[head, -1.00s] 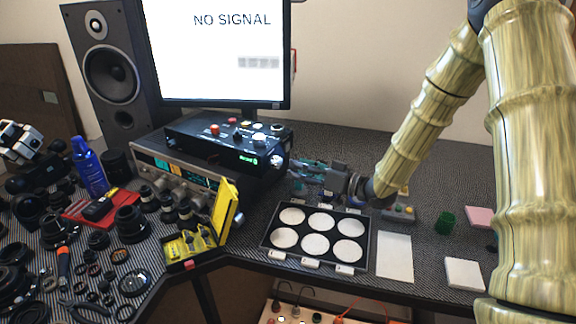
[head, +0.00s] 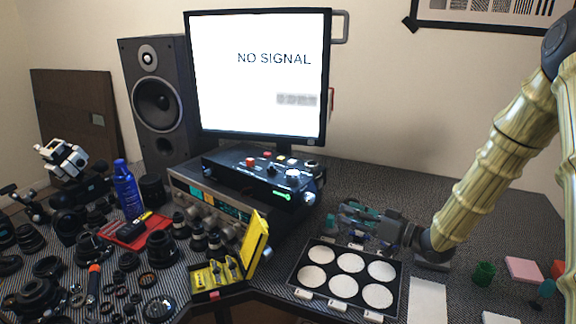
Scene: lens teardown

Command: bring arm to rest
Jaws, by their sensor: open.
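My arm, with a bamboo-like surface, comes in from the right of the head view and reaches down to the left. My gripper (head: 352,216) is at its end, above the back edge of the black tray (head: 296,264) with white round wells. The gripper points left, toward the black control box, and is open. I see nothing held between its fingers, though they are small and partly blurred against the dark table.
The control box (head: 237,178) and a monitor (head: 258,75) stand behind and left of the gripper. An open yellow case (head: 256,243) is left of the tray. Lens parts crowd the left table. A green cup (head: 484,273) and pink pad (head: 523,269) are at right.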

